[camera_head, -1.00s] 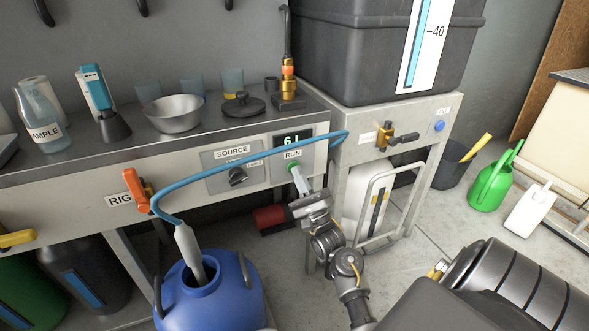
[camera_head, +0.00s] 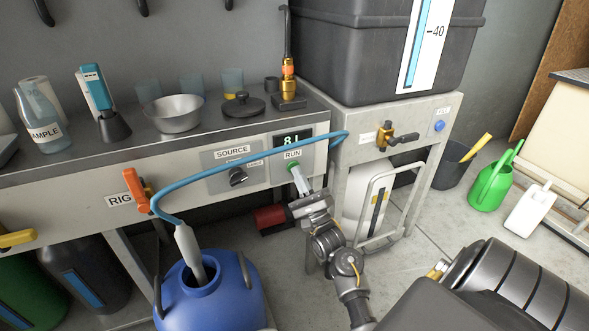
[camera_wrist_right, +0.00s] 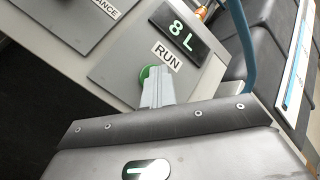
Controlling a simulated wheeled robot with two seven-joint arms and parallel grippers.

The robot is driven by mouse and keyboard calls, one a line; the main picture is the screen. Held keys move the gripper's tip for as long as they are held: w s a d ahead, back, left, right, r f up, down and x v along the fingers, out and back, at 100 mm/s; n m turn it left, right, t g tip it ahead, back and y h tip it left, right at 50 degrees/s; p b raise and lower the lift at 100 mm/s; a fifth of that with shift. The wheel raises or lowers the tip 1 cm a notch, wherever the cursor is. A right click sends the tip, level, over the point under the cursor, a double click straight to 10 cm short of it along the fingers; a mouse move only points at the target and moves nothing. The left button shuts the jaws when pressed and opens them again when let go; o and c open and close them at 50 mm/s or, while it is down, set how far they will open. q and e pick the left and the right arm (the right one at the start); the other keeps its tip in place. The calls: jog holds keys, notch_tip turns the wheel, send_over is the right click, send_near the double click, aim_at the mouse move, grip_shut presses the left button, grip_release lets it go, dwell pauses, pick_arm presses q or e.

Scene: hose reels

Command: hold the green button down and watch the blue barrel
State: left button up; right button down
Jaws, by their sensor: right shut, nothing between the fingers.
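The green button (camera_head: 291,165) sits under the RUN label on the bench front. In the right wrist view the button (camera_wrist_right: 148,73) is partly covered by my fingers. My right gripper (camera_head: 297,172) is shut and empty, its fingertips against the button. The display (camera_head: 291,141) above reads 8 L. The blue barrel (camera_head: 222,302) stands on the floor in front of the bench, its open mouth upward. A grey nozzle (camera_head: 188,245) on the blue hose (camera_head: 240,157) hangs into the mouth. The liquid level inside cannot be made out. My left gripper is not in view.
An orange-handled valve (camera_head: 136,190) and a SOURCE dial (camera_head: 237,177) are on the bench front. A large dark tank (camera_head: 350,50) stands at the right. A green watering can (camera_head: 490,188) and a white jug (camera_head: 530,210) stand on the floor, with clear floor before them.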

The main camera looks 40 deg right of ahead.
jog(key=shift+s, duration=0.1)
dwell(0.4)
jog(key=shift+s+a+p, duration=0.3)
jog(key=shift+s+p, duration=0.4)
jog(key=shift+s, duration=0.1)
jog(key=shift+s+a+p, duration=0.25)
jog(key=shift+s+p, duration=0.25)
jog(key=shift+s, duration=0.3)
jog(key=shift+s+a+p, duration=0.25)
jog(key=shift+s+p, duration=0.25)
jog(key=shift+s, duration=0.3)
jog(key=shift+s+a+p, duration=0.25)
jog(key=shift+s+p, duration=0.25)
jog(key=shift+s, duration=0.3)
jog(key=shift+w, duration=0.1)
